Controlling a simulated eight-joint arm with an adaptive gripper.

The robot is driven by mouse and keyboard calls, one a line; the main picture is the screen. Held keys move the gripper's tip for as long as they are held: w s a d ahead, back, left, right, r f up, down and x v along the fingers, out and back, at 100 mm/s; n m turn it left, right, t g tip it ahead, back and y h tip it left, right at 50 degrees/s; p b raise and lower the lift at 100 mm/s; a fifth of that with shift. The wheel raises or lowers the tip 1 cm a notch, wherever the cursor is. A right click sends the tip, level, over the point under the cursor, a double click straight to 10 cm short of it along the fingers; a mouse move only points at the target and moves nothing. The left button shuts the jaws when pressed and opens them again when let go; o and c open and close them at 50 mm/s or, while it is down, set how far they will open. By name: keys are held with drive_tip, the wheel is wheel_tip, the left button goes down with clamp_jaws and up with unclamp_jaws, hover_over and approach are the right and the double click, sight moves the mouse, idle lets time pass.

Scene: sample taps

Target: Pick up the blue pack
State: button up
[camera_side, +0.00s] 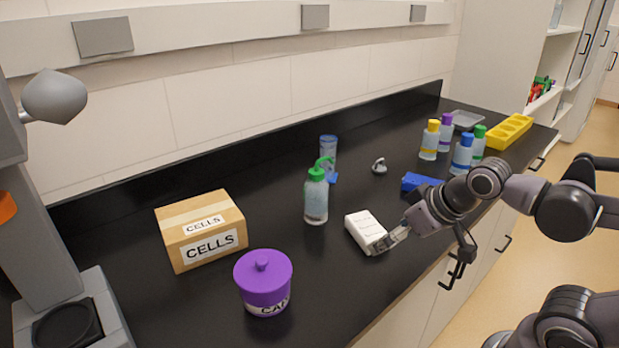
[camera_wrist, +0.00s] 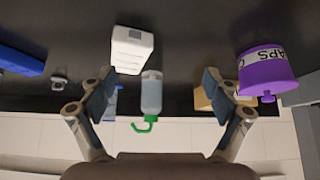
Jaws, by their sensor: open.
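The blue pack (camera_side: 418,181) lies on the black counter in the side view, behind my wrist and partly covered by it. In the wrist view a blue block, which looks like the same pack (camera_wrist: 20,61), is at the left edge, cut off by the frame and outside my fingers. My gripper (camera_side: 396,238) is low over the counter, close by the right side of a white box (camera_side: 364,229). In the wrist view my gripper (camera_wrist: 157,82) has its fingers wide apart with nothing held between them. Whether the fingers touch the white box cannot be told.
A green-topped bottle (camera_side: 316,198), a cardboard box (camera_side: 201,235) and a purple tub (camera_side: 264,281) stand to the left. Several capped bottles (camera_side: 461,155), a yellow rack (camera_side: 509,131) and a grey tray (camera_side: 467,119) are at the far right. A small metal item (camera_side: 379,167) lies behind the pack.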

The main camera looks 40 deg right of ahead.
drive_tip(key=w+d+r+g+h, duration=0.1)
drive_tip(key=w+d+r+g, duration=0.1)
drive_tip(key=w+d+r, duration=0.35)
drive_tip(key=n+g+y, duration=0.1)
drive_tip(key=n+g, duration=0.3)
drive_tip(key=g, duration=0.1)
hover_over(424, 181)
drive_tip(key=f, duration=0.2)
drive_tip(key=shift+d+f, duration=0.1)
drive_tip(key=shift+f, duration=5.05)
drive_tip(key=c, duration=1.4)
